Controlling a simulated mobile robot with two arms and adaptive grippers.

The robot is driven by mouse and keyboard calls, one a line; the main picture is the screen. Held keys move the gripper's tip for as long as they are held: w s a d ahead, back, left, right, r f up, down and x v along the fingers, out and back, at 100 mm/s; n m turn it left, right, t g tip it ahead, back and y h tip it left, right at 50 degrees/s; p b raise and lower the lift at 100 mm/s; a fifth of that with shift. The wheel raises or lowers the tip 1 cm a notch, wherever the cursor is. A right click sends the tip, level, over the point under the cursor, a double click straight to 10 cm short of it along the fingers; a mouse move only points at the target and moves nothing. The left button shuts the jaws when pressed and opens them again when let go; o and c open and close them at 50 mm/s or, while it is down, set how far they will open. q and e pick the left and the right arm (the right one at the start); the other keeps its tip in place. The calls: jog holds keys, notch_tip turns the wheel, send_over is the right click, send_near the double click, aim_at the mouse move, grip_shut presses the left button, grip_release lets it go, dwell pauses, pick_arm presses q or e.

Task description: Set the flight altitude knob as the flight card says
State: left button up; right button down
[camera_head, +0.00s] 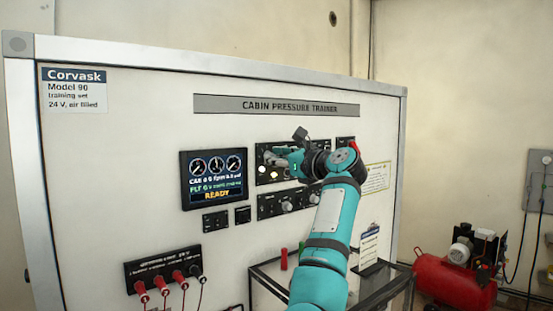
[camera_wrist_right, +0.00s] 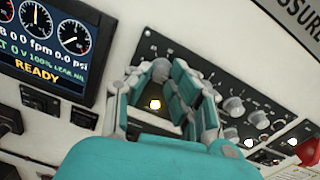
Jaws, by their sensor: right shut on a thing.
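My right gripper (camera_head: 284,163) is at the upper black control panel (camera_head: 262,147). In the right wrist view, my right gripper (camera_wrist_right: 165,80) is shut on a grey knob (camera_wrist_right: 160,67) at the panel's left end. The fingers partly cover the knob, and its label and pointer cannot be read. The display (camera_head: 213,179) left of the panel has three dials, a CAB line, a FLT line that seems to read 0, and READY in yellow. A small card (camera_head: 376,178) is on the board right of my arm, too small to read. My left gripper is out of view.
More knobs (camera_wrist_right: 234,106) stand right of the gripper on the same panel. A second knob panel (camera_head: 270,206) is below. Red-handled plugs (camera_head: 161,285) with cables are at lower left. A black-framed stand (camera_head: 262,281) is under my arm. A red compressor (camera_head: 455,285) stands at right.

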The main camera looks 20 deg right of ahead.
dwell(0.3)
jog(key=c, duration=1.2)
grip_release()
jog(key=shift+d, duration=0.1)
jog(key=v, duration=1.1)
jog(key=shift+s, duration=0.4)
jog(key=shift+d+f, duration=0.1)
jog(key=shift+f, duration=0.05)
